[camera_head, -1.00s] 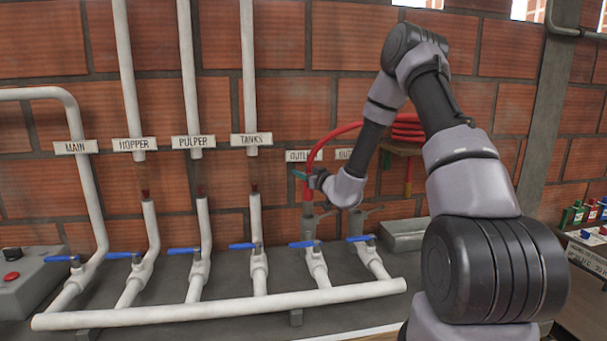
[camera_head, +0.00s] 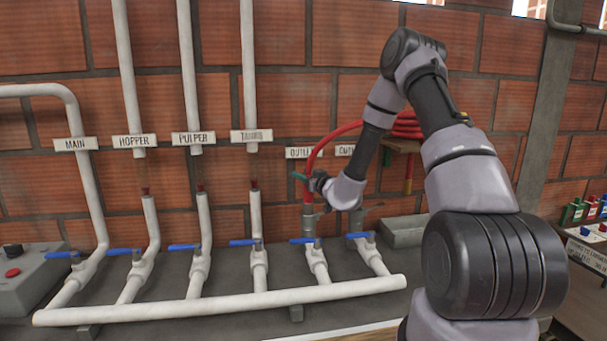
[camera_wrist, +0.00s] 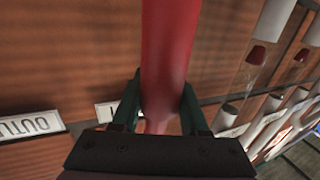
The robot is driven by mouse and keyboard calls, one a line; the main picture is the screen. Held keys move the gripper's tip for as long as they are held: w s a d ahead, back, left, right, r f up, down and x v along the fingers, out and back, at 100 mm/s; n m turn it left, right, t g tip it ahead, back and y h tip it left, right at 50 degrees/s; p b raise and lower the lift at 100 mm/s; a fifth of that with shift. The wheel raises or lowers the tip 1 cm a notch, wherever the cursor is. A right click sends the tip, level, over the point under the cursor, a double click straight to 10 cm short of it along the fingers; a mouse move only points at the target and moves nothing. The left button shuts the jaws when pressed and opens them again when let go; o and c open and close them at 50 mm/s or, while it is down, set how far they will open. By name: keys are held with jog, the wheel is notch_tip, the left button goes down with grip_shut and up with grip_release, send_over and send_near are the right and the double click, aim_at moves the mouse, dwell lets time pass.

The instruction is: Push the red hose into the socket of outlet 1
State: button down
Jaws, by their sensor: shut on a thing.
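The red hose (camera_head: 319,146) arches down from the rack at the right and hangs upright below the outlet 1 label (camera_head: 303,152). My gripper (camera_head: 304,180) is shut on the hose near its lower end. In the wrist view the green fingers of my gripper (camera_wrist: 160,98) sit on either side of the hose (camera_wrist: 169,45). The grey socket of outlet 1 (camera_head: 308,224) stands directly below. The hose's lower end meets the socket's top; I cannot tell how deep it sits.
The outlet 2 socket (camera_head: 356,219) stands just right, partly behind my wrist. Blue valve handles (camera_head: 304,240) line the white pipes in front. The hose coil (camera_head: 407,127) rests on a wooden shelf at the right. A grey box (camera_head: 403,232) stands below it.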

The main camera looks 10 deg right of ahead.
jog(key=shift+f, duration=1.75)
jog(key=shift+c, duration=1.7)
grip_release()
jog(key=v, duration=1)
jog(key=shift+s+d, duration=0.15)
jog(key=shift+s, duration=0.25)
